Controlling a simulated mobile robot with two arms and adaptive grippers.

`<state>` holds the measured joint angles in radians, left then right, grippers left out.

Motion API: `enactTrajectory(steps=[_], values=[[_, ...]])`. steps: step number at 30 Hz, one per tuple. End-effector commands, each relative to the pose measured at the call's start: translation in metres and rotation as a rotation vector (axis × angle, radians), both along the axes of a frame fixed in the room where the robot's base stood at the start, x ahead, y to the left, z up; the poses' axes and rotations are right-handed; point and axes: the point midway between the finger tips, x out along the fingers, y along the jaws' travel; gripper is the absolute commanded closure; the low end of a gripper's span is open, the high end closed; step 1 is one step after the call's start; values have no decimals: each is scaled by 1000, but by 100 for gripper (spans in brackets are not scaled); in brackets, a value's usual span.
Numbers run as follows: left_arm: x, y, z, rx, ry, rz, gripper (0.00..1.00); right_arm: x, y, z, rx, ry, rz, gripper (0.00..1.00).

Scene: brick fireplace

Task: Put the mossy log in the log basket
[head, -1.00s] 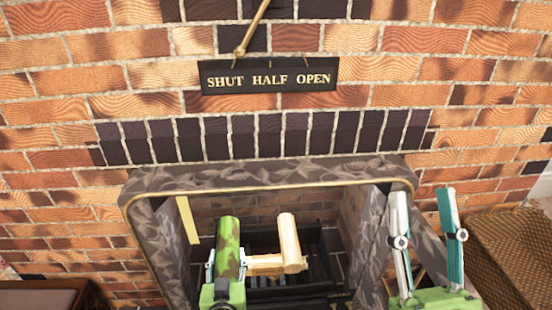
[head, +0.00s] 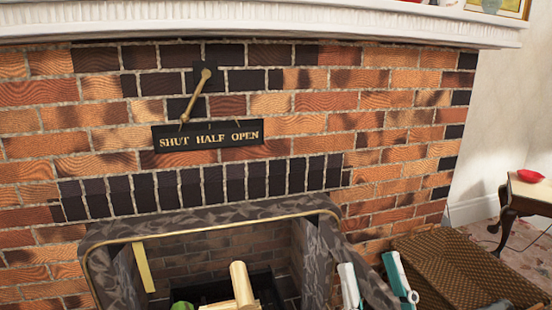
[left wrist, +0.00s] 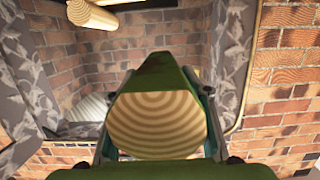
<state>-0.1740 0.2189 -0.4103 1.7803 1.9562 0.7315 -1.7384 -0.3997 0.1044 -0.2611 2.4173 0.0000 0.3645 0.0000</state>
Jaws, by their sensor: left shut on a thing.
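The mossy log (left wrist: 155,120) is green, with a pale ringed end, and is gripped by my left gripper (left wrist: 160,145) in the left wrist view. Only the log's green top (head: 182,305) shows at the bottom edge of the head view, and my left fingers are out of that view. A brown woven piece (head: 470,265), seemingly the log basket, stands on the floor right of the fireplace; its inside cannot be made out. My right gripper (head: 374,283) is open and empty, with its fingers apart in front of the woven piece's left side.
The fireplace opening has a patterned grey surround (head: 210,215). A pale log (head: 242,284) shows by it. A brass lever (head: 197,95) hangs above a "SHUT HALF OPEN" plate (head: 208,135). A small dark table (head: 530,195) stands at the far right.

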Motion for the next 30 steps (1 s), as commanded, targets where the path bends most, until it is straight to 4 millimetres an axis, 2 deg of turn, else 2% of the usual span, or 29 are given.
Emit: enactTrajectory(steps=[1,17,30], values=[[-1,1,7,2,-7,-18,93,0,0,0,0,0,0,60],[-25,-6,52,8,-6,-244,93,0,0,0,0,0,0,60],[-62,-17,119,11,-1,-591,93,0,0,0,0,0,0,60]])
